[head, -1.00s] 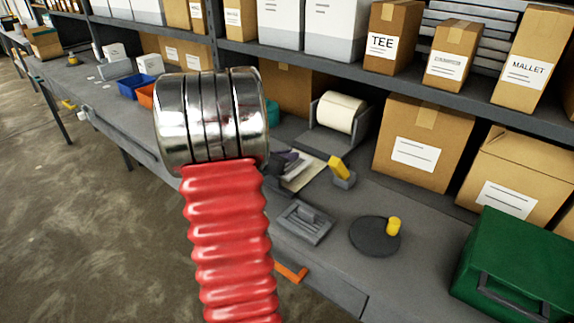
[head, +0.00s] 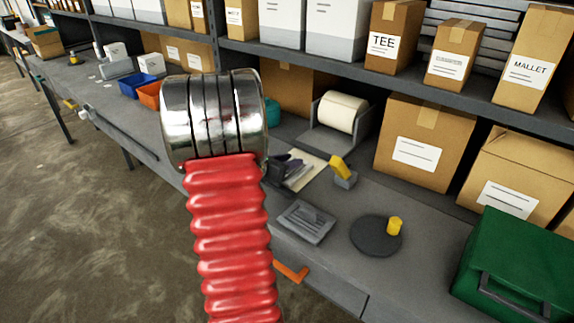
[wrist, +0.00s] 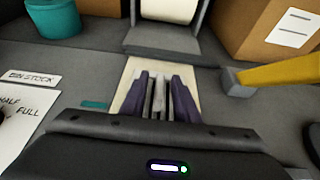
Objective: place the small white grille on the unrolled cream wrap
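The unrolled cream wrap (head: 313,170) lies on the grey bench in front of the roll holder. It also shows in the wrist view (wrist: 131,72), running under and beyond my fingers. My gripper (wrist: 160,92) has its dark purple fingers close together over the wrap. A thin pale piece, seen nearly edge-on between the fingers, appears to be the small white grille (wrist: 158,97). Its lower edge is hard to make out, so I cannot tell whether it touches the wrap. In the head view my gripper (head: 282,170) is partly hidden behind my red arm.
The cream roll (head: 343,112) sits in its holder behind the wrap. A yellow-handled tool (head: 342,170) stands close to the right. A grey slotted plate (head: 305,221), a dark disc (head: 376,236) and a green case (head: 515,265) lie nearer. A teal tub (wrist: 53,17) stands back left.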

